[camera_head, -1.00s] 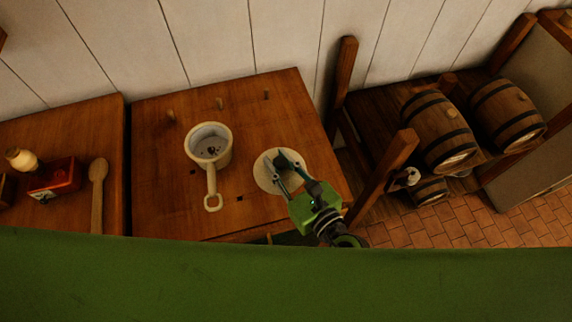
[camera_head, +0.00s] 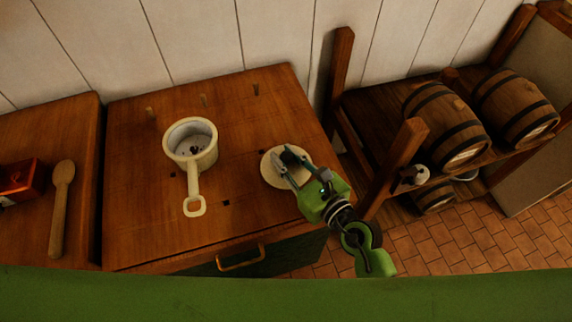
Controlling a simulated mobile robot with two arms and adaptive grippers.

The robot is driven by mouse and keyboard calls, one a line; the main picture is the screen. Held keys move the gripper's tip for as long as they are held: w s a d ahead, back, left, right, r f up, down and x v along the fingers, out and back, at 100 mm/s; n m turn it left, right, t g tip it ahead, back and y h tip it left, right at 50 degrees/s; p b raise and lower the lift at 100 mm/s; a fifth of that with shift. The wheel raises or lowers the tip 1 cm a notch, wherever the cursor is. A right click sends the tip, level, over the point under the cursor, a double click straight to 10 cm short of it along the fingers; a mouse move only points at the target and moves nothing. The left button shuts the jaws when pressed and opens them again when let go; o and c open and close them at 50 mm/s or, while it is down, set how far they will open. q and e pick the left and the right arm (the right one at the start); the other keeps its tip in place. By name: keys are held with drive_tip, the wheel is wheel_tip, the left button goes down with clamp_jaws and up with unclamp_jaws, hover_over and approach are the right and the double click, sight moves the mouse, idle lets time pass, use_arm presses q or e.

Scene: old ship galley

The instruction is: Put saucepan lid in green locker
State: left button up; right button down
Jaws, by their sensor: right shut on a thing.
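The saucepan lid (camera_head: 271,178) is a pale round disc at the right side of the wooden cabinet top. My right gripper (camera_head: 289,167) is over it, shut on its dark knob, and covers part of the lid. I cannot tell whether the lid is lifted or rests on the top. Below the cabinet top is a dark green front with a handle (camera_head: 241,258), perhaps the green locker; most of it is hidden by the green surface in the foreground. My left gripper is not in view.
A cream saucepan (camera_head: 190,147) stands on the cabinet top (camera_head: 150,225), handle toward me. Small pegs stand behind it. A wooden spoon (camera_head: 61,205) and a red box (camera_head: 20,182) lie on the left counter. A rack with barrels (camera_head: 444,125) stands at right, its wooden post near my right arm.

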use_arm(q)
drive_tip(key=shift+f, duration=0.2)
use_arm(e)
drive_tip(key=shift+f, duration=0.1)
drive_tip(key=shift+f, duration=0.2)
drive_tip(key=c, duration=1.8)
unclamp_jaws()
drive_tip(key=shift+r, duration=0.1)
drive_tip(key=shift+r, duration=0.15)
drive_tip(key=v, duration=0.3)
drive_tip(key=b+v, duration=0.1)
drive_tip(key=v, duration=0.6)
drive_tip(key=shift+s+d+f, duration=0.25)
drive_tip(key=shift+s, duration=0.1)
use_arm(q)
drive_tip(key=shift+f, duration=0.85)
use_arm(e)
drive_tip(key=shift+s+d+r, duration=0.25)
drive_tip(key=shift+s+d, duration=0.1)
drive_tip(key=shift+s, duration=0.15)
